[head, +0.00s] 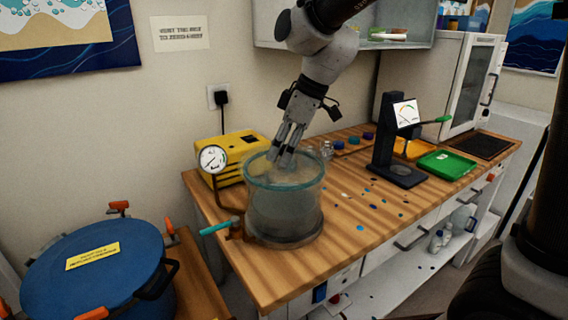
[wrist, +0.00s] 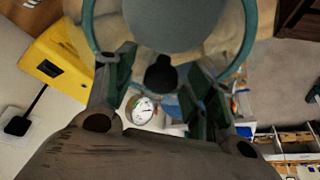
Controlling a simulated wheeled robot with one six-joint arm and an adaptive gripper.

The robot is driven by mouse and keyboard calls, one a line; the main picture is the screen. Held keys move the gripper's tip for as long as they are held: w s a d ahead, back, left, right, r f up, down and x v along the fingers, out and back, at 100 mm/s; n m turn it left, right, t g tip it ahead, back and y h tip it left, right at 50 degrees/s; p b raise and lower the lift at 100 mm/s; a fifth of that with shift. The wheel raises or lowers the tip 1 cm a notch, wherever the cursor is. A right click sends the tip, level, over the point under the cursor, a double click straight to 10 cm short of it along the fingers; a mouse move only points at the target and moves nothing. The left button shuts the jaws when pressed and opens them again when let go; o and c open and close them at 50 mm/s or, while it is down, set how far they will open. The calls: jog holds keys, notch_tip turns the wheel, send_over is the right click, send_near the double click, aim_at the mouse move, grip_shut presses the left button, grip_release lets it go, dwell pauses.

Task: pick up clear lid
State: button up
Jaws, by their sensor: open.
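The clear lid (head: 303,180) lies on top of the clear round chamber (head: 285,215) on the wooden bench, with a teal rim around it. In the wrist view the lid (wrist: 190,25) fills the upper middle, with a dark knob (wrist: 160,75) near its centre line. My gripper (head: 282,163) points down over the lid, its fingertips close to the lid's top. In the wrist view my gripper (wrist: 160,85) is open, with one finger on each side of the knob. I cannot tell whether the fingers touch it.
A yellow pump (head: 243,148) with a round gauge (head: 213,159) stands left behind the chamber. A teal-handled valve (head: 220,227) sticks out at front left. A black stand (head: 395,140) and green tray (head: 446,164) are to the right. A blue pot (head: 95,270) stands lower left.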

grip_shut()
jog(key=shift+r, duration=0.15)
